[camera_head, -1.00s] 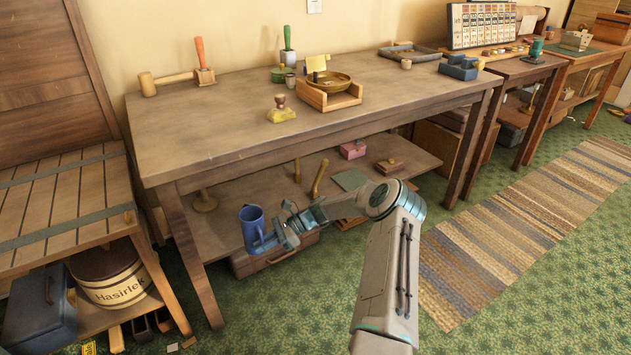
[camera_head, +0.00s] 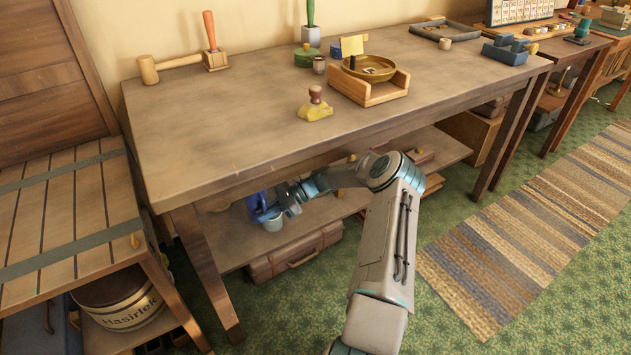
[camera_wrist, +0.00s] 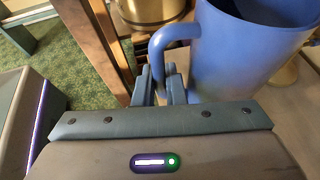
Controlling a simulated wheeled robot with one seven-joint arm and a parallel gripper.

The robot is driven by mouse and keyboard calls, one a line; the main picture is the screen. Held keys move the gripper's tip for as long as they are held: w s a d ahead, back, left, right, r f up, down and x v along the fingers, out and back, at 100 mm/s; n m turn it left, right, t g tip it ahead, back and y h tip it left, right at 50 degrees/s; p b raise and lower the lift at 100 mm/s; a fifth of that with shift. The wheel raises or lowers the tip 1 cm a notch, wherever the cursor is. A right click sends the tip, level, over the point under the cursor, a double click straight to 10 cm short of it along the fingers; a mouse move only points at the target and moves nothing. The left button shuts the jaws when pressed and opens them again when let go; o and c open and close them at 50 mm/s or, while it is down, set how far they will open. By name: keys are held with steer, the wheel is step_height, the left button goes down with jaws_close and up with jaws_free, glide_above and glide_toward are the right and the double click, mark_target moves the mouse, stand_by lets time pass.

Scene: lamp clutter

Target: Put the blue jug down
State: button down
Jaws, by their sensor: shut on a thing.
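The blue jug (camera_wrist: 245,55) fills the upper right of the wrist view, upright with its open rim at the top. Its handle (camera_wrist: 160,48) comes down between the fingers of my gripper (camera_wrist: 160,88), which is shut on it. In the head view the jug (camera_head: 256,204) is partly hidden by the table's front edge and my gripper (camera_head: 283,201). It is at the lower shelf (camera_head: 232,250), under the left part of the tabletop. I cannot tell whether its base touches the shelf.
A pale cup-like shape (camera_head: 272,221) shows beside the jug. A brown case (camera_head: 295,255) lies below the shelf. The tabletop (camera_head: 220,130) is close above, with a table leg (camera_head: 205,265) to the left.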

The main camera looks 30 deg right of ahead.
steer(key=shift+w+a+f+b, duration=0.1)
steer(key=shift+a+f+b, duration=1.5)
steer(key=shift+a+f, duration=1.25)
steer(key=shift+a+f+b, duration=1.6)
steer(key=shift+a+f, duration=0.95)
steer(key=shift+a, duration=0.45)
steer(key=shift+f, duration=0.15)
steer(key=c, duration=1.5)
jaws_free()
steer(key=shift+d+r, duration=0.2)
steer(key=shift+r, duration=0.05)
steer(key=p+v, duration=0.3)
steer(key=v, duration=0.8)
steer(key=shift+d+p, duration=0.3)
steer(key=shift+p, duration=0.05)
